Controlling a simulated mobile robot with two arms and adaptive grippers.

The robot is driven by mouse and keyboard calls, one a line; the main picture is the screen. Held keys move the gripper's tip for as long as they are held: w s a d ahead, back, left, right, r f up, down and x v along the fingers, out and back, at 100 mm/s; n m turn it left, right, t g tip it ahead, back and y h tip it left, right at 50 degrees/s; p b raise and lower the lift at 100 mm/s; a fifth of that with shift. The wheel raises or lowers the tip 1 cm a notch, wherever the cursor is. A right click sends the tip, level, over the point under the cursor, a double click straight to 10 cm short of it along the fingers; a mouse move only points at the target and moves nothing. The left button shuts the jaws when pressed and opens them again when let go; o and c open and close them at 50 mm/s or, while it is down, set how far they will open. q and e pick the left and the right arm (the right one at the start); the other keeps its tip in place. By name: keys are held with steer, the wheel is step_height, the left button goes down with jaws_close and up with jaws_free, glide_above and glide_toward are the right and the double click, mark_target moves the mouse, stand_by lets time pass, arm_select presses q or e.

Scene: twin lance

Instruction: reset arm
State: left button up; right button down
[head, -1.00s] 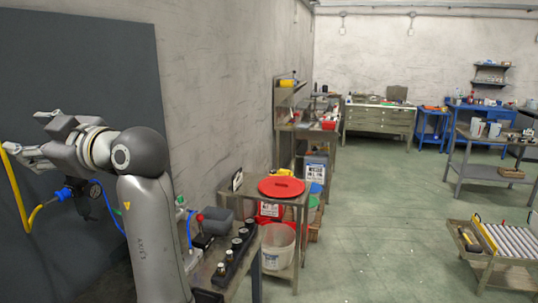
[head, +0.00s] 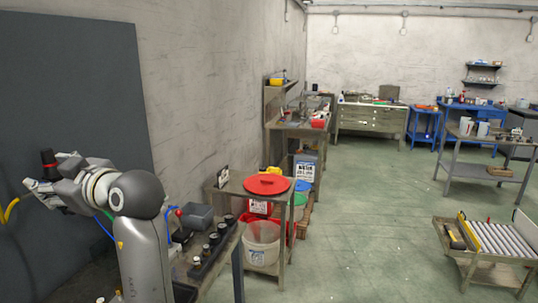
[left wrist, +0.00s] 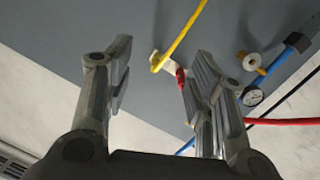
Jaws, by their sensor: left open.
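My left arm comes in from the left in the head view, in front of a dark grey panel (head: 75,90). My left gripper (head: 30,188) is at the picture's left edge, beside a yellow hose (head: 10,210). In the left wrist view my left gripper (left wrist: 158,75) has its two fingers spread wide, with nothing held between them. The yellow hose (left wrist: 182,38) runs beyond the fingertips to a pale fitting, near a red connector (left wrist: 180,76). My right gripper is not in view.
A pressure gauge (left wrist: 252,96) and a blue fitting (left wrist: 292,48) are right of the fingers. A bench with a row of dark holders (head: 208,250) stands close to my arm. A table with a red lid (head: 267,184) is beyond. The green floor is open in the middle.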

arm_select(q)
steer(key=s+d+f+m+t+h, duration=0.1)
steer(key=s+d+f+m+h, duration=0.2)
steer(key=f, duration=0.7)
steer(key=d+f+m+h, duration=0.15)
steer(key=f+m, duration=0.35)
steer(key=f, duration=0.5)
steer(key=s+d+f+m+t+h, duration=0.1)
steer(key=s+d+f+m+h, duration=0.2)
steer(key=f, duration=0.8)
steer(key=s+d+f+m+g+h, duration=0.35)
steer(key=s+d+f, duration=0.35)
steer(key=s, duration=0.4)
steer(key=s+d+f+m+g+h, duration=0.2)
steer(key=s+d+f+m+h, duration=0.25)
steer(key=s+f, duration=0.8)
steer(key=f, duration=2.5)
steer(key=s+a+f+m+g+b, duration=0.1)
steer(key=s+a+f+g, duration=0.1)
steer(key=s+f, duration=1.3)
steer(key=shift+s+a+f, duration=0.2)
steer(key=shift+s+a, duration=0.35)
steer(key=shift+s, duration=0.25)
steer(key=c, duration=0.3)
steer(key=shift+s+a, duration=0.1)
steer(key=shift+s, duration=0.05)
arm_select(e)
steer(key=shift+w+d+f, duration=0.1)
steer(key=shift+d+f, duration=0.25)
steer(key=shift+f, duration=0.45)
